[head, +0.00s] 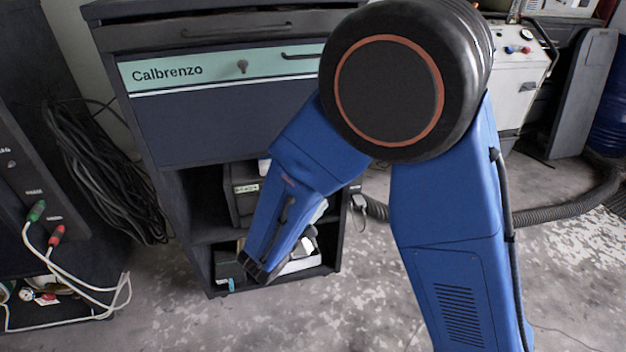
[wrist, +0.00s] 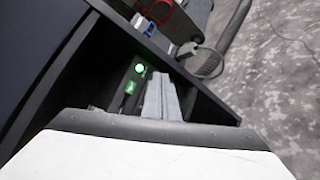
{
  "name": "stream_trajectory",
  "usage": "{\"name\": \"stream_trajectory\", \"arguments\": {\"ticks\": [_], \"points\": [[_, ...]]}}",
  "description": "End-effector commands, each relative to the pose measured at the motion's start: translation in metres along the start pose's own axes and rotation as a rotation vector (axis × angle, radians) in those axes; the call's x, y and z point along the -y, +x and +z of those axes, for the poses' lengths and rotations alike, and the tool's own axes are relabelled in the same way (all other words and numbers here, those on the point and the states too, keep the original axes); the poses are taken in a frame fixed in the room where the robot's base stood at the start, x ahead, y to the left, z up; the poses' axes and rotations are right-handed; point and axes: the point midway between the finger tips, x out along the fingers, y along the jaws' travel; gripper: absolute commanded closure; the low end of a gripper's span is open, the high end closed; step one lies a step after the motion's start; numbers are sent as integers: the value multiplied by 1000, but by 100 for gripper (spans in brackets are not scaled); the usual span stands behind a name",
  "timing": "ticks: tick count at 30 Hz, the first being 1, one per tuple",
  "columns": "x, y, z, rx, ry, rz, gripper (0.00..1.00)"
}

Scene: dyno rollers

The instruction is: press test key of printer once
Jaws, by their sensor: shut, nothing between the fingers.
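In the wrist view, a dark device front (wrist: 117,84) inside the cabinet carries a lit green round light or key (wrist: 139,68) and a green marked patch (wrist: 129,87) below it. I cannot read the marking or tell for sure which is the test key. My gripper (wrist: 163,80) is shut and empty, its grey fingers just right of the green parts. Contact cannot be told. In the head view, my gripper (head: 259,274) reaches down at the lower shelf, by a dark and teal device (head: 229,266), perhaps the printer, partly hidden by my arm.
The Calbrenzo cabinet (head: 225,115) stands over the shelves, its side wall close to my gripper. A dark box (head: 245,190) sits on the upper shelf. Cables (head: 110,180) hang at left, near a panel with plugs (head: 37,210). A hose (head: 560,212) lies right; front floor is clear.

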Motion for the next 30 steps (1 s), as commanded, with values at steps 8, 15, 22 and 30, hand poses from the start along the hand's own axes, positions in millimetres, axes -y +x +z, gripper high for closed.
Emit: {"name": "stream_trajectory", "arguments": {"ticks": [8,15,22,30], "points": [[-14,21,-15,2,2,-1,100],[-28,41,-29,2,1,-2,100],[-39,54,-39,1,0,-1,100],[-42,58,-42,1,1,-1,100]]}}
